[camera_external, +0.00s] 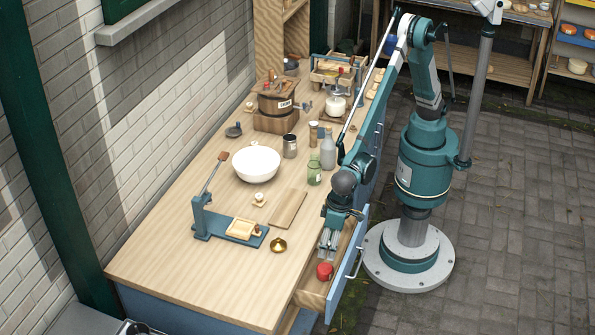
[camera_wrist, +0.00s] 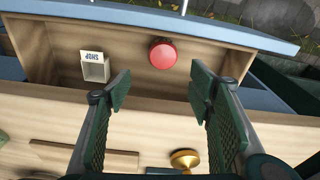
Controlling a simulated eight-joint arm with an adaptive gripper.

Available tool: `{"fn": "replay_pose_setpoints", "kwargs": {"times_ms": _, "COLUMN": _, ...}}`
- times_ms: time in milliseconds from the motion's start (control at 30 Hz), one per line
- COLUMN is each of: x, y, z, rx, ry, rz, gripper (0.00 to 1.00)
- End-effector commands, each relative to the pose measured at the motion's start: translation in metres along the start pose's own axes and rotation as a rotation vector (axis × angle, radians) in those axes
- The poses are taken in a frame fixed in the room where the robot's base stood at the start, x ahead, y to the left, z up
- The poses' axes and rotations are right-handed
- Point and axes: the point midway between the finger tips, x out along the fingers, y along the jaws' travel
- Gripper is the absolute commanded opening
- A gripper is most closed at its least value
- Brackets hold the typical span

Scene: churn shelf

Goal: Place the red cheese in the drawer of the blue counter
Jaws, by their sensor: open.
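The red cheese (camera_external: 324,271) is a small round red piece inside the open drawer (camera_external: 309,297) of the blue counter (camera_external: 190,315). In the wrist view the red cheese (camera_wrist: 162,55) rests in the drawer (camera_wrist: 215,62) by its front wall, beyond my fingertips. My gripper (camera_external: 328,243) is over the drawer's inner edge, pointing down. In the wrist view my gripper (camera_wrist: 158,88) has its fingers wide apart with nothing between them, and the cheese is apart from them.
A small box marked SHOP (camera_wrist: 95,68) is also in the drawer. On the counter near the drawer are a brass weight (camera_external: 278,245), a wooden board (camera_external: 288,208) and a blue press (camera_external: 230,228). A white bowl (camera_external: 256,164) and jars stand further back.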

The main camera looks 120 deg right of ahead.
Motion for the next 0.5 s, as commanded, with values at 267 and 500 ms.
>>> {"fn": "replay_pose_setpoints", "kwargs": {"times_ms": 267, "x": -0.04, "y": 0.036, "z": -0.024, "rx": -0.04, "ry": 0.009, "rz": -0.033, "gripper": 0.53}}
{"fn": "replay_pose_setpoints", "kwargs": {"times_ms": 500, "x": -0.081, "y": 0.08, "z": -0.048, "rx": -0.093, "ry": 0.026, "rz": -0.073, "gripper": 0.53}}
